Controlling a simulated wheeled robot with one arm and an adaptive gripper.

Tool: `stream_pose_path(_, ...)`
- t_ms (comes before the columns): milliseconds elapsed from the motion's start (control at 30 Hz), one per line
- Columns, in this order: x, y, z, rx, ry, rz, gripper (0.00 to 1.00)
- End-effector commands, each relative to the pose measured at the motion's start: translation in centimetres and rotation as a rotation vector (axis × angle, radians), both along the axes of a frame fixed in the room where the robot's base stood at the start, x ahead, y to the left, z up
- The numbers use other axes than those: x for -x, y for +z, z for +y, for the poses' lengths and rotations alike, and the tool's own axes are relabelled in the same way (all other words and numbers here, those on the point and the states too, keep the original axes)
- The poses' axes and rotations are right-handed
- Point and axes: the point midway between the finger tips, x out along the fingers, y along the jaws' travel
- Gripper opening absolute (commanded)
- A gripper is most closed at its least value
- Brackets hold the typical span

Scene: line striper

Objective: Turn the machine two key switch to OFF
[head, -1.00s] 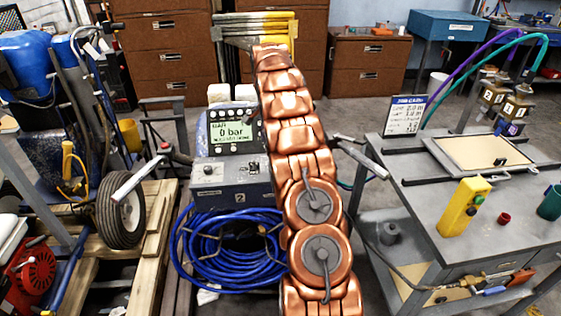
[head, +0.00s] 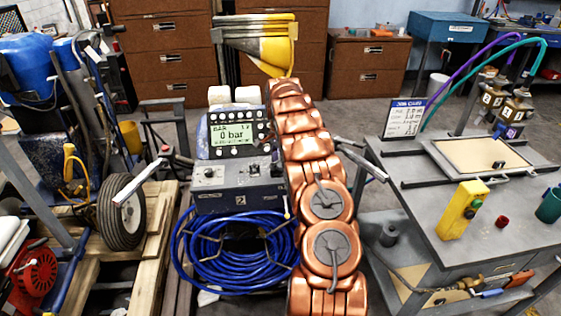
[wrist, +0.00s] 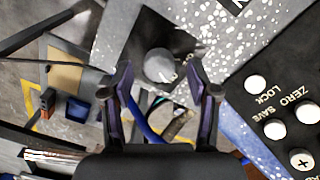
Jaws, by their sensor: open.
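The machine two control box (head: 235,197) is grey, carries a "2" label, and sits below a display panel (head: 232,134) reading 0 bar. A small switch on a dark square plate (head: 253,169) is on the box's right part, and a round knob (head: 208,173) is on its left part. In the wrist view, a rounded grey knob (wrist: 159,64) on a dark plate lies between the fingertips of my gripper (wrist: 160,72). The fingers are open on either side of it, apart from it. Its turned position is unclear. My gripper is hidden behind my arm in the head view.
A coil of blue hose (head: 235,250) hangs below the box. Panel buttons marked LOCK, ZERO and SAVE (wrist: 275,129) are close on the right in the wrist view. A grey cart (head: 415,185) with a yellow button box (head: 463,208) stands at right, a wheeled blue machine (head: 122,213) at left.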

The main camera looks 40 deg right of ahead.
Motion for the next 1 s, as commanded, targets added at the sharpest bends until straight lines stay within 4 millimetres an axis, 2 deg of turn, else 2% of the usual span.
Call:
stream_pose_path(167, 0.12, -0.90, -0.05, -0.001, -0.002, 0.000, 0.60)
stream_pose_path(433, 0.09, -1.01, -0.04, 0.000, -0.001, -0.001, 0.60)
stream_pose_path(1000, 0.04, -0.98, -0.01, 0.000, -0.001, -0.001, 0.00)
